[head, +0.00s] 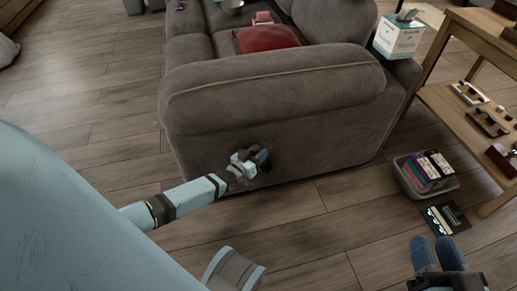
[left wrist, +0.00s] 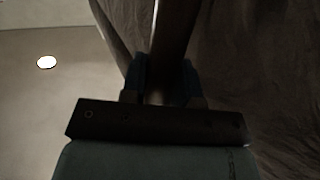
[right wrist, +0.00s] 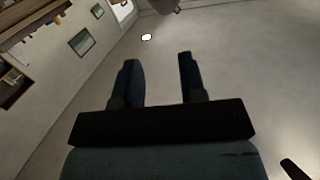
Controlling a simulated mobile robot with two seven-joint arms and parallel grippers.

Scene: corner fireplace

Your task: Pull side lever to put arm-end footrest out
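The grey-brown sofa (head: 270,125) shows its arm-end side toward me in the head view. My left gripper (head: 261,157) is at that side panel, low and near its middle. In the left wrist view a dark bar, which looks like the side lever (left wrist: 171,35), runs between the two fingers of the left gripper (left wrist: 158,82), which appear closed on it. In the head view the lever is mostly hidden by the gripper. No footrest shows in any view. My right gripper (head: 437,252) is open and empty over the floor at the lower right; its fingers stand apart in the right wrist view (right wrist: 160,85).
A grey bin (head: 432,190) with colourful cases stands on the floor right of the sofa, with a dark flat item (head: 447,218) before it. A wooden shelf table (head: 455,105) is at the right. A tissue box (head: 398,38) is behind the sofa arm. Floor at left is clear.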

